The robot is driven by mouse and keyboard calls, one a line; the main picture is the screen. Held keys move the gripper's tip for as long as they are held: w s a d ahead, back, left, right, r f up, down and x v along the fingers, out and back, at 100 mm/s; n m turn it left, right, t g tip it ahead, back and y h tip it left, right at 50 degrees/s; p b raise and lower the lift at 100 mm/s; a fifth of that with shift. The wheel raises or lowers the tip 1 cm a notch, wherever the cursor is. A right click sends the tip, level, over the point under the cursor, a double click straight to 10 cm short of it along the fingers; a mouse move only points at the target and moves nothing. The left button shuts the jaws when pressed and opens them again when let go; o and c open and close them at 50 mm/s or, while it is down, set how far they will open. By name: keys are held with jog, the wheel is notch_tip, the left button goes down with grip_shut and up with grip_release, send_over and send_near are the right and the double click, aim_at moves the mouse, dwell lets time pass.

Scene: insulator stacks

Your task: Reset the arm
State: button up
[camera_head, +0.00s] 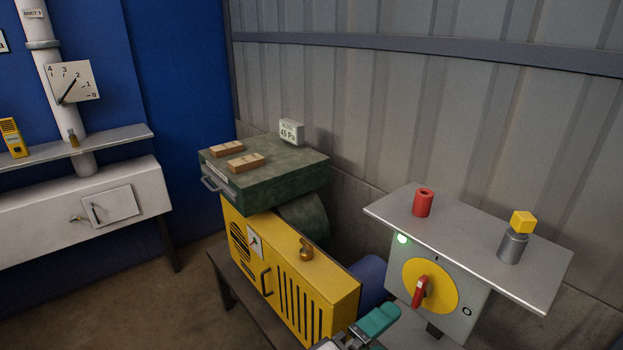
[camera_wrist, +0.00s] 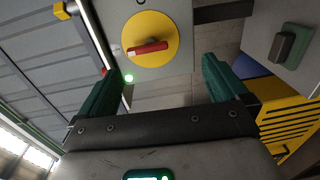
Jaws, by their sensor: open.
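My gripper (camera_head: 368,328) shows at the bottom edge of the head view, in front of the grey switch box and partly cut off. In the wrist view its two green fingers (camera_wrist: 162,70) are spread wide apart with nothing between them. Beyond the fingertips is a yellow disc (camera_wrist: 133,27) with a red handle (camera_wrist: 149,47) and a lit green lamp (camera_wrist: 128,78). In the head view the red handle (camera_head: 420,292) stands near upright on the yellow disc (camera_head: 443,290). The gripper is apart from the handle.
A yellow cabinet (camera_head: 292,275) is close left of the gripper. Open floor (camera_head: 140,300) lies at the left.

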jog(key=s+d+f+m+g+y, duration=0.2)
jog(key=s+d+f+g+y, duration=0.15)
jog(key=d+f, duration=0.35)
jog(key=s+d+f+m+g+y, duration=0.1)
jog(key=s+d+f+g+y, duration=0.1)
jog(key=s+d+f, duration=0.4)
jog(key=s+d+f+m+g+y, duration=0.1)
jog(key=s+f+m+y, duration=0.1)
jog(key=s+f+y, duration=0.2)
jog(key=s+d+f+m+g+y, duration=0.2)
jog(key=s+f+y, duration=0.2)
jog(key=s, duration=0.6)
notch_tip(320, 180, down, 2)
jog(key=shift+s+f+m, duration=0.15)
jog(key=shift+s+m, duration=0.2)
jog(key=shift+m, duration=0.05)
